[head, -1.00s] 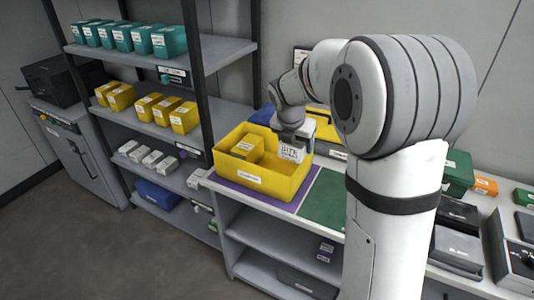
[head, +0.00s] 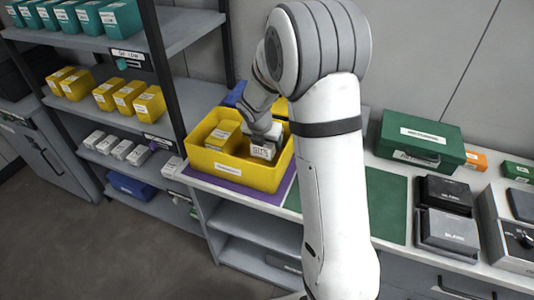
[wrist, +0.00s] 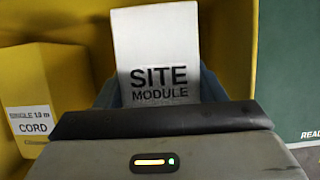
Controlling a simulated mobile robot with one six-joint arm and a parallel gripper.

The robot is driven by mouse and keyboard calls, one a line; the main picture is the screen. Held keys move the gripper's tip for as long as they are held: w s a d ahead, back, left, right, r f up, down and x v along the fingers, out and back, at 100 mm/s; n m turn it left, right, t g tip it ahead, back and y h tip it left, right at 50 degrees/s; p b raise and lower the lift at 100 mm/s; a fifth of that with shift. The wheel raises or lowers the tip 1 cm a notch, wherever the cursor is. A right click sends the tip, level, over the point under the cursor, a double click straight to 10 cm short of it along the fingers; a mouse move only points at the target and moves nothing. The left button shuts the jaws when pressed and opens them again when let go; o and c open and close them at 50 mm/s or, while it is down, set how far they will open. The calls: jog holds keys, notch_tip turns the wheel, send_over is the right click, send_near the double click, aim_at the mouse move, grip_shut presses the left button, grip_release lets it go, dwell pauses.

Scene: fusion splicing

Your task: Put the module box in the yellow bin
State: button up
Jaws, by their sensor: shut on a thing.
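The yellow bin (head: 256,181) stands on a purple mat on the bench. My gripper (head: 264,140) reaches down into its right part. My gripper is shut on the white module box (head: 263,151), which is inside the bin's walls. In the wrist view, the module box (wrist: 158,48) reads "SITE MODULE" and sits between the jaws. I cannot tell whether it touches the bin floor. A yellow cord box (head: 222,137) lies in the left part of the bin, apart from the module box; it also shows in the wrist view (wrist: 45,85).
A shelf rack (head: 170,88) with teal, yellow and white boxes stands to the left. A green mat (head: 385,205) lies right of the bin, partly behind my arm. A green case (head: 418,140) and black boxes (head: 447,230) stand further right.

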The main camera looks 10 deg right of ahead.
notch_tip(320, 180, down, 5)
jog(key=shift+f+b, duration=0.1)
jog(key=shift+b, duration=0.3)
jog(key=shift+s, duration=0.1)
jog(key=o, duration=1)
